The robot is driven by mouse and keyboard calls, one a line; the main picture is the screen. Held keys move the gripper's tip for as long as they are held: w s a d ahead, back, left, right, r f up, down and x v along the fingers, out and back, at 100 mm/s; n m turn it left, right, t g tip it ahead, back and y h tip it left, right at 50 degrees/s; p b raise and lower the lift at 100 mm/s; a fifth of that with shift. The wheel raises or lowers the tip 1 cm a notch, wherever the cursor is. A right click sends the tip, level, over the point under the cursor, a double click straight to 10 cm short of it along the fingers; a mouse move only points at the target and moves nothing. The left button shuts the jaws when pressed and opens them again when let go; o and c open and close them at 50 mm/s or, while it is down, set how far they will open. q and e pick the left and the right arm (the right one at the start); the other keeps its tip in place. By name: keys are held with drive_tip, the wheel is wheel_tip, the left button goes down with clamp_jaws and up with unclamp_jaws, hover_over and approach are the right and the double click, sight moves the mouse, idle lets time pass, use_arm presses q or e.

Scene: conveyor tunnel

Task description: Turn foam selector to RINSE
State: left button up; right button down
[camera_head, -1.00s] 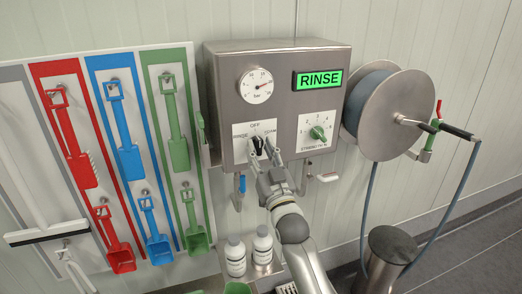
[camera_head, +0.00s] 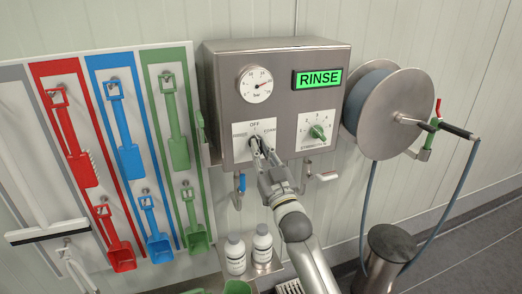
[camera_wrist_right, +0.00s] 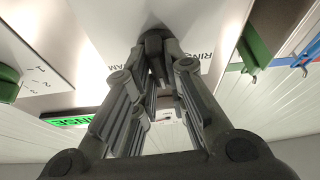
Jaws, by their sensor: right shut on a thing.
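The foam selector is a black knob (camera_wrist_right: 154,46) on a white plate (camera_head: 270,128) marked OFF at the top, RINSE on the left and FOAM on the right. The plate is on the front of a steel cabinet (camera_head: 230,100). My right gripper (camera_head: 257,146) is shut on the knob, and its fingers hide most of it in the head view. In the right wrist view my gripper's fingers (camera_wrist_right: 157,72) close around the knob from both sides. The green display (camera_head: 319,79) reads RINSE. The knob's exact pointing direction is hard to tell. My left gripper is not in view.
A green strength knob (camera_head: 318,132) is right of the selector, with a pressure gauge (camera_head: 255,85) above. A blue-handled valve (camera_head: 241,183) and a white-handled valve (camera_head: 326,177) hang below. Bottles (camera_head: 235,255) stand underneath. A hose reel (camera_head: 398,110) is at right.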

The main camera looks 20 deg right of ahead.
drive_tip(key=n+y, duration=0.1)
drive_tip(key=n, duration=0.1)
drive_tip(key=n+y+p, duration=0.1)
drive_tip(key=n, duration=0.2)
drive_tip(key=n+g+y+p, duration=0.1)
drive_tip(key=n, duration=0.1)
drive_tip(key=shift+d+r+y, duration=0.15)
drive_tip(key=shift+r+y, duration=0.15)
drive_tip(key=shift+r, duration=0.05)
drive_tip(key=n+p, duration=0.1)
drive_tip(key=n, duration=0.1)
drive_tip(key=n+g+y+p, duration=0.1)
drive_tip(key=n, duration=0.1)
drive_tip(key=shift+n+g+y, duration=0.3)
drive_tip(key=shift+n, duration=0.1)
drive_tip(key=shift+n+g+y+p, duration=0.4)
drive_tip(key=shift+n+p, duration=0.6)
drive_tip(key=shift+n, duration=0.4)
drive_tip(key=c, duration=1.5)
unclamp_jaws()
drive_tip(key=shift+o, duration=0.2)
drive_tip(key=shift+f, duration=0.15)
drive_tip(key=shift+w, duration=0.1)
drive_tip(key=shift+f, duration=0.1)
drive_tip(key=v, duration=1.2)
drive_tip(key=shift+r, duration=0.25)
